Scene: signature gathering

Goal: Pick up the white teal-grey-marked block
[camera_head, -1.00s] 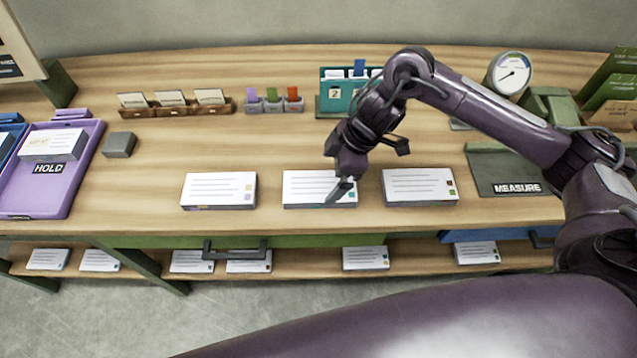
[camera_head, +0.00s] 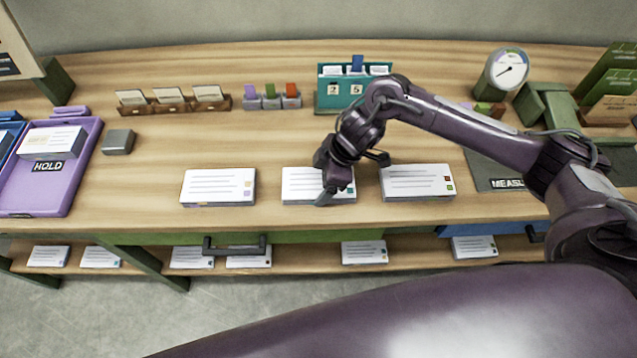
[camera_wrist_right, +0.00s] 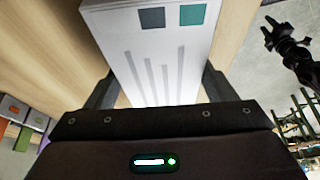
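The white block with a grey and a teal mark (camera_head: 300,186) lies flat on the table, the middle one in a row of 3. In the right wrist view the block (camera_wrist_right: 160,65) lies between the fingers, its grey and teal squares at the far end. My right gripper (camera_head: 352,178) is low over the block, one finger at its front side and the other behind it. The fingers are apart, and I see no clear grip. A dark gripper, apparently my left (camera_wrist_right: 277,38), shows small at the right wrist view's upper right; its finger state is unclear.
Similar white blocks lie left (camera_head: 218,187) and right (camera_head: 418,181) of it. A purple HOLD tray (camera_head: 83,165), a small grey block (camera_head: 118,142), card holders (camera_head: 172,106), a teal box (camera_head: 325,102) and a dial (camera_head: 505,72) stand around. A lower shelf (camera_head: 310,258) holds more blocks.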

